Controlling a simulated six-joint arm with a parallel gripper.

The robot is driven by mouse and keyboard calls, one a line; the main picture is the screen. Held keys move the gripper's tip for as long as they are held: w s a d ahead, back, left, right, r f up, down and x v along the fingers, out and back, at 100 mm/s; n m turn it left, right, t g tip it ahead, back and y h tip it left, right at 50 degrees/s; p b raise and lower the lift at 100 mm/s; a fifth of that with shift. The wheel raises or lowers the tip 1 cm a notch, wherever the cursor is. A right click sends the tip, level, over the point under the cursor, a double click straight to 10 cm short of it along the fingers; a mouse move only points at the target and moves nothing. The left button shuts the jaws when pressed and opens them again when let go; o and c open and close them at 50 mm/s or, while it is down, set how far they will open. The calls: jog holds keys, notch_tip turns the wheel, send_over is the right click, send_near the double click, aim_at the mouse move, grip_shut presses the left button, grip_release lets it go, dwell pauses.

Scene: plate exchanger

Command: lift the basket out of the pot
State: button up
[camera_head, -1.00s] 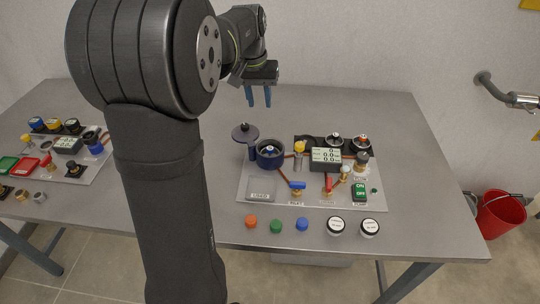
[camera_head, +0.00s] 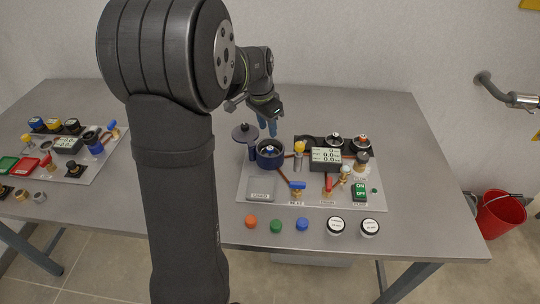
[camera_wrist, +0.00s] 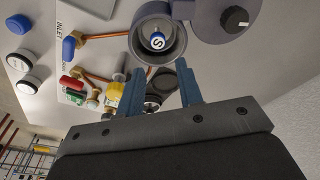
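The dark blue pot (camera_head: 262,162) stands at the left of the panel on the table, its top uncovered. The basket (camera_head: 269,149) sits inside the pot, and only its top with a small knob shows. In the wrist view the pot (camera_wrist: 137,38) is at the top middle, and the basket's knob (camera_wrist: 157,41), marked "S", is inside it. My gripper (camera_head: 267,129) is above and behind the pot, apart from it. In the wrist view my gripper (camera_wrist: 162,85) has its two blue fingers spread with nothing held. The basket's lower part is hidden by the pot wall.
A dark round lid (camera_head: 244,132) is swung aside to the left of the pot. A display box (camera_head: 325,158), valves and pipes stand to the right on the panel. Several coloured caps lie in front. The table behind the panel is clear.

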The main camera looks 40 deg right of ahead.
aim_at(270, 148)
jog(key=f, duration=0.8)
jog(key=shift+s+d+f, duration=0.1)
jog(key=shift+d+f, duration=0.05)
jog(key=shift+d, duration=0.15)
grip_shut()
